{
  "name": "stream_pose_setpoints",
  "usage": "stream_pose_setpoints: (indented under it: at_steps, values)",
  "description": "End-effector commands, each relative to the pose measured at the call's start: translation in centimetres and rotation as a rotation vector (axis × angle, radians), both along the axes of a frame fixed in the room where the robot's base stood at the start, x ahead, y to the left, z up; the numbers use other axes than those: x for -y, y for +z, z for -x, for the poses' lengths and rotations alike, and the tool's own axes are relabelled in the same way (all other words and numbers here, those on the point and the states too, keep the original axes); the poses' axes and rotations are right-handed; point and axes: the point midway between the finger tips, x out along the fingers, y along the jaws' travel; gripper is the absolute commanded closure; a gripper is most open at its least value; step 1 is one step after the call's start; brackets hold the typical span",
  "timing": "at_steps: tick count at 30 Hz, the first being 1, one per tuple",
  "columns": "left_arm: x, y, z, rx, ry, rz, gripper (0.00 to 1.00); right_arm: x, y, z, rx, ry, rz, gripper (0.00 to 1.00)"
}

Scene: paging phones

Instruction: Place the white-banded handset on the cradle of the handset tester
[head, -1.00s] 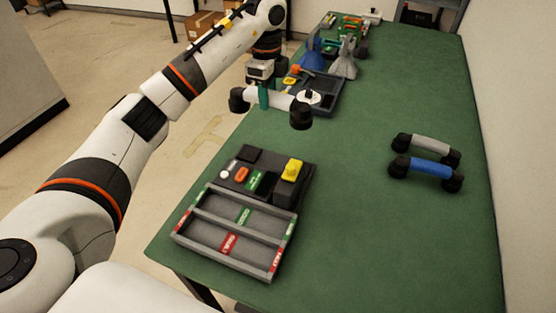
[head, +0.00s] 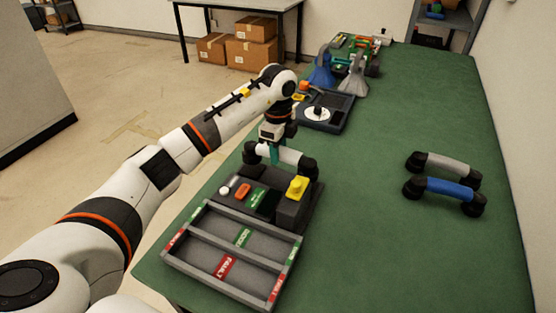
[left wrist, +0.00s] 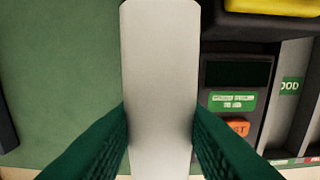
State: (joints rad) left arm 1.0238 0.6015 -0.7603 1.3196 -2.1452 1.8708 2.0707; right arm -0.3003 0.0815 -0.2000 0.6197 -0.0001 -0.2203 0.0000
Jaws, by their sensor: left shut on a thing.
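The white-banded handset (head: 290,156) has a pale grip and dark round ends. My left gripper (head: 274,154) is shut on its band, between green fingers. The band also fills the middle of the left wrist view (left wrist: 160,70). The handset is at the far edge of the handset tester (head: 232,199), a dark unit with an orange button, a small screen and a yellow block (head: 297,187). I cannot tell whether the handset touches the tester, and the cradle is not clearly seen. In the left wrist view the tester (left wrist: 262,75) lies right of the band. My right gripper is not in view.
A two-lane tray (head: 205,236) with GOOD and FAULT labels stands just in front of the tester. A grey-banded handset (head: 443,163) and a blue-banded handset (head: 445,189) lie at right. A dark tray (head: 340,118) is behind. The green table between is clear.

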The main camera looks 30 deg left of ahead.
Motion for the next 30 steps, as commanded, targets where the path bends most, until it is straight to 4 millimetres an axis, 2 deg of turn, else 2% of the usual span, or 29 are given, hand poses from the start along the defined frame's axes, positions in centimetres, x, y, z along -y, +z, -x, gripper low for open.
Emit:
stream_pose_setpoints:
  at_steps: [7,18,19,22,30]
  values:
    - [0.0,-3.2,0.1,-0.002,0.001,0.000,1.00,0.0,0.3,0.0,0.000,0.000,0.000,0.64]
    - [0.0,-3.7,0.0,0.000,0.000,0.000,1.00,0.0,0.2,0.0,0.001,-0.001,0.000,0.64]
    - [0.0,-3.7,0.0,0.000,0.000,0.000,0.63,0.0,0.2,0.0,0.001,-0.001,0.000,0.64]
    - [0.0,-3.7,0.0,0.000,0.000,-0.001,0.46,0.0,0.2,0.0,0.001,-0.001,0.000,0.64]
    - [0.0,-3.6,0.0,0.000,0.000,-0.001,0.46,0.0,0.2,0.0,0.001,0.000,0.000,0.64]
